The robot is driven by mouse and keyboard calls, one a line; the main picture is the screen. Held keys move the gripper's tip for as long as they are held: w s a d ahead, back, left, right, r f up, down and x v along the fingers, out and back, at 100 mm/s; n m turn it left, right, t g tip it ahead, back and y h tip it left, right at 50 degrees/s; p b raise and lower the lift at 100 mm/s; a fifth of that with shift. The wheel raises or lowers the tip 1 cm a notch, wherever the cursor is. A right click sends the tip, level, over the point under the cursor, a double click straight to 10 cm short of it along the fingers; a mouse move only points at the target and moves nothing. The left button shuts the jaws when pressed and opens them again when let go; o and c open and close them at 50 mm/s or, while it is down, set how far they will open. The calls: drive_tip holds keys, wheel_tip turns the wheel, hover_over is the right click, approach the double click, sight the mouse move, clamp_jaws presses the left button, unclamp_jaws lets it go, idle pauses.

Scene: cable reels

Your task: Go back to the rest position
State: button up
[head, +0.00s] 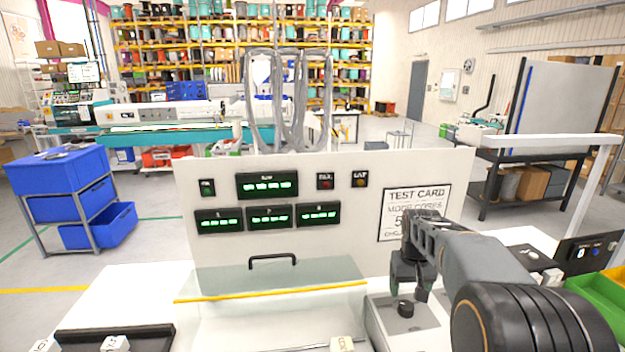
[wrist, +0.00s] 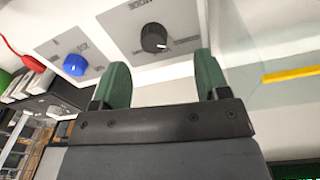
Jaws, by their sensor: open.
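My gripper (head: 411,290) is at the right front of the white test panel (head: 300,240) in the head view. It points down above a black knob (head: 405,309) on a grey plate. In the wrist view my gripper (wrist: 165,85) shows two green fingers spread apart with nothing between them. The black knob (wrist: 154,38) lies beyond the fingertips there, and a gap seems to separate them from it. A blue knob (wrist: 75,65) sits on a neighbouring plate to the left in the wrist view.
A clear cover with a yellow edge (head: 270,292) and black handle (head: 273,261) stands left of my gripper. Green bins (head: 597,300) are at the far right. A black tray (head: 115,338) lies at the front left. Blue drawers (head: 65,190) stand on the floor further left.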

drive_tip(key=s+a+t, duration=0.1)
drive_tip(key=s+a, duration=0.2)
drive_tip(key=s, duration=0.3)
drive_tip(key=s+a+t, duration=0.1)
drive_tip(key=s+a, duration=0.1)
drive_tip(key=s, duration=0.4)
drive_tip(key=s+a+r+t, duration=0.1)
drive_tip(key=s+a, duration=0.2)
drive_tip(key=s, duration=0.4)
drive_tip(key=shift+a+n+t, duration=0.3)
drive_tip(key=shift+a+t, duration=0.05)
drive_tip(key=shift+t, duration=0.05)
drive_tip(key=shift+c, duration=0.4)
